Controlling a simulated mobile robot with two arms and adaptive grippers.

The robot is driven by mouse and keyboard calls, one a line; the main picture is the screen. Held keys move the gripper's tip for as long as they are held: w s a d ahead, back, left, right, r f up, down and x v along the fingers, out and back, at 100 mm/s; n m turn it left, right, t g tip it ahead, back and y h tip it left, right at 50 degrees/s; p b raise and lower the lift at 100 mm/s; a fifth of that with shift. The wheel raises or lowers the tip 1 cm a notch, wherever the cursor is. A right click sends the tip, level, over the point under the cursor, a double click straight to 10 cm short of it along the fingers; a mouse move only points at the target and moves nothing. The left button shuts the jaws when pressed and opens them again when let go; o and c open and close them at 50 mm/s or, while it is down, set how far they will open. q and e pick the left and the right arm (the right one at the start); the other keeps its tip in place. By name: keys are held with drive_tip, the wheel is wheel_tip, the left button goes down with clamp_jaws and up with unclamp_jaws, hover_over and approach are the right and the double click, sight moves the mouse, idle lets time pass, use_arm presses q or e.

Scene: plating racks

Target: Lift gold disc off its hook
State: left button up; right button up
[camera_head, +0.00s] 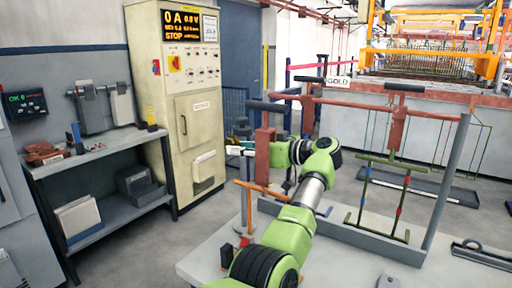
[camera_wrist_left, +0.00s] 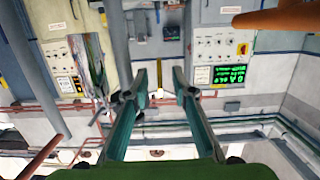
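I cannot make out a gold disc or its hook in either view. A white sign reading GOLD (camera_head: 338,82) stands above the red rack bar (camera_head: 350,107). My left gripper (camera_head: 236,149) points left, beside the red rack's near left upright; its fingers are small and partly hidden here. In the left wrist view my left gripper (camera_wrist_left: 159,78) shows two teal fingers standing apart, with no clear object held between them. A small pale piece shows in the gap, too blurred to name. My right gripper is not in view.
A hanging green frame (camera_head: 384,200) with red and blue marks is on the rack's right. A beige control cabinet (camera_head: 188,100) stands behind my left gripper. A grey shelf bench (camera_head: 95,160) is at left. The grey table (camera_head: 330,262) has bare surface in front.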

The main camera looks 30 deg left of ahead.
sight(230, 140)
use_arm(q)
drive_tip(key=shift+w+a+f, duration=0.1)
drive_tip(key=shift+a+f, duration=0.05)
drive_tip(key=shift+a, duration=0.6)
drive_tip(key=shift+w+a+f, duration=0.1)
drive_tip(key=shift+a, duration=0.6)
drive_tip(key=shift+s, duration=0.1)
clamp_jaws()
drive_tip(key=shift+r+p, duration=0.1)
drive_tip(key=shift+p, duration=0.2)
drive_tip(key=shift+s+r+p, duration=0.15)
drive_tip(key=shift+r+p, duration=0.25)
drive_tip(key=shift+p, duration=0.35)
drive_tip(key=shift+s+r, duration=0.1)
drive_tip(key=shift+s+r+p, duration=0.2)
drive_tip(key=shift+r+p, duration=0.05)
drive_tip(key=shift+p, duration=0.65)
